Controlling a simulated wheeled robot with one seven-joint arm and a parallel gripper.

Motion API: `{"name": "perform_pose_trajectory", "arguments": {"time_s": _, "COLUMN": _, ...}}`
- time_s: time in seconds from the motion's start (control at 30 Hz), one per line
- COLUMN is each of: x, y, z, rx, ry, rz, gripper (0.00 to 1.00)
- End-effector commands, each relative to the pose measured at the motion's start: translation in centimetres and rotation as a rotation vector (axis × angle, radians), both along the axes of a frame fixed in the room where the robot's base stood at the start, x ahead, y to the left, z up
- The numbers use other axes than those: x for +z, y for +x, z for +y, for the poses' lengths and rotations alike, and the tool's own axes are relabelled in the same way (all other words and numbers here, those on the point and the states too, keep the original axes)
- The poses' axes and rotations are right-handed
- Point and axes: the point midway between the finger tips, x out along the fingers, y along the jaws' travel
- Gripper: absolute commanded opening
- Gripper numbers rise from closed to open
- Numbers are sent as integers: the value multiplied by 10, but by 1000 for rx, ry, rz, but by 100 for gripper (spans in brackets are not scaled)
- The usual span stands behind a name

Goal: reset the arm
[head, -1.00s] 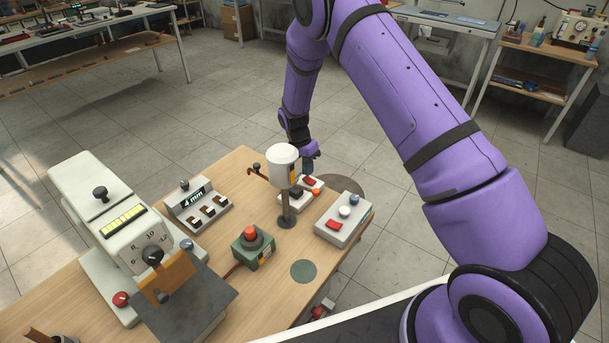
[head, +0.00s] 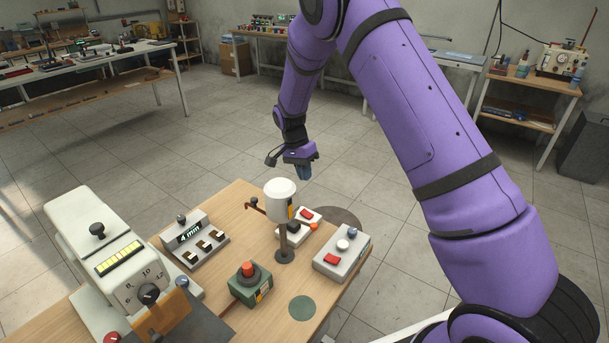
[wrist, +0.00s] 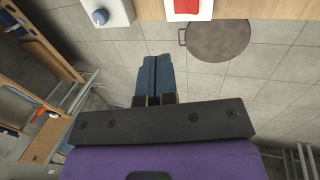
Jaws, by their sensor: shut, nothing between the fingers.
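My purple arm (head: 425,110) reaches in from the right side of the head view. My gripper (head: 304,172) hangs in the air above the far edge of the workbench, behind the white cylinder on its post. In the wrist view, my gripper's blue fingers (wrist: 154,75) are together with nothing between them. The fingertips touch nothing that I can see.
Open floor lies beyond.

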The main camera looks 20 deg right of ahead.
Motion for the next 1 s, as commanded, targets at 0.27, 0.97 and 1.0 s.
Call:
{"name": "perform_pose_trajectory", "arguments": {"time_s": 0.27, "x": 4, "y": 0, "z": 0, "rx": 4, "ry": 4, "rz": -4, "gripper": 0}}
{"name": "perform_pose_trajectory", "arguments": {"time_s": 0.97, "x": 173, "y": -68, "z": -25, "rx": 237, "ry": 150, "rz": -156, "gripper": 0}}
{"name": "perform_pose_trajectory", "arguments": {"time_s": 1.0, "x": 182, "y": -74, "z": -26, "rx": 254, "ry": 156, "rz": -166, "gripper": 0}}
